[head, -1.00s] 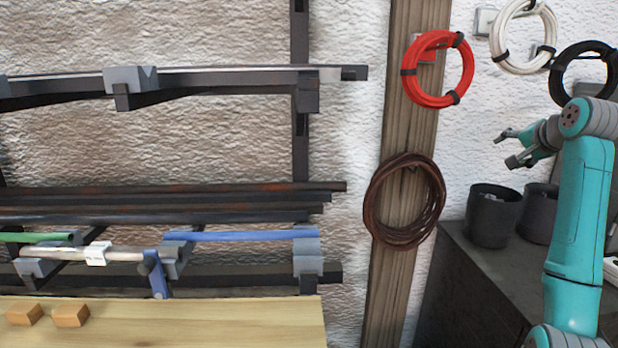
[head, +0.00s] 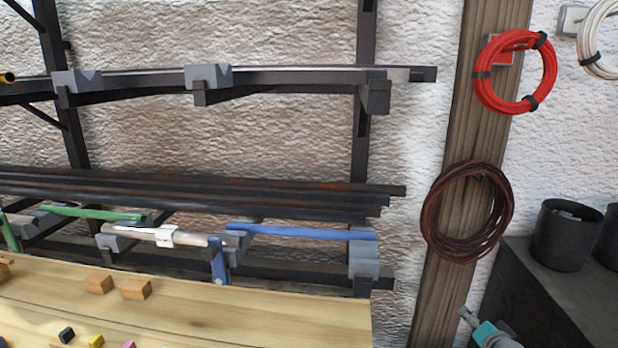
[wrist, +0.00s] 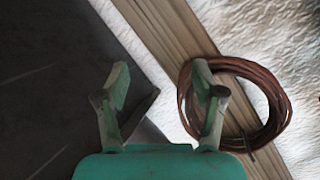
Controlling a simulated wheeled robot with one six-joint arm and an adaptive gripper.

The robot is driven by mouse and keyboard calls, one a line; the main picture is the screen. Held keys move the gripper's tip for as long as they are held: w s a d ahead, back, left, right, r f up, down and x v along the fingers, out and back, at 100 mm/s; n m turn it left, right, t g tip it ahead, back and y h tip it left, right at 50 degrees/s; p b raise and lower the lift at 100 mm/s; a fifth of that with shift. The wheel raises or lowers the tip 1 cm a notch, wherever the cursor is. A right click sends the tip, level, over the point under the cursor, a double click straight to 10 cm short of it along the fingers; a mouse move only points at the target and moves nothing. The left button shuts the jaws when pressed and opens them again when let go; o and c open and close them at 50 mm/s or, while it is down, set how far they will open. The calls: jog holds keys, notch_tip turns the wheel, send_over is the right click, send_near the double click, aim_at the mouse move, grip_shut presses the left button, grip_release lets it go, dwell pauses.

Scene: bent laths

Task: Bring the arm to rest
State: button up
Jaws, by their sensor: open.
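My gripper (wrist: 163,88) is open with nothing between its fingers in the wrist view. It points toward the wall, with the wooden post (wrist: 165,35) and the coil of brown cable (wrist: 283,105) behind the fingers. In the head view only the end of my gripper (head: 470,320) shows at the bottom edge, right of the wooden post (head: 440,285). The rest of my arm is out of that picture. A blue lath (head: 300,232), a green lath (head: 92,213) and a pale lath (head: 140,233) lie on the rack at the left, apart from my gripper.
A dark cabinet (head: 525,285) with black bins (head: 565,240) stands at the right. A red cable coil (head: 484,85) and the brown coil (head: 430,222) hang on the post. A wooden bench (head: 250,315) with small blocks (head: 136,289) lies at the lower left.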

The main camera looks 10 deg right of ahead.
jog(key=s+a+f+n+t+y, duration=0.1)
jog(key=s+a+f+n, duration=0.1)
jog(key=s+a+f, duration=0.7)
jog(key=s+a+f+n, duration=0.2)
jog(key=s+a+f, duration=0.4)
jog(key=s+a, duration=0.6)
jog(key=s+a+r+n+y, duration=0.1)
jog(key=s+a+r+n, duration=0.1)
jog(key=s, duration=0.8)
jog(key=s+a+r+n, duration=0.2)
jog(key=s+r, duration=0.3)
jog(key=s, duration=0.5)
jog(key=s+a+r+n+t+y, duration=0.1)
jog(key=s+a+r+n, duration=0.2)
jog(key=s, duration=0.7)
jog(key=shift+a+r+y, duration=0.3)
jog(key=shift+a+r, duration=0.1)
jog(key=shift+r, duration=0.15)
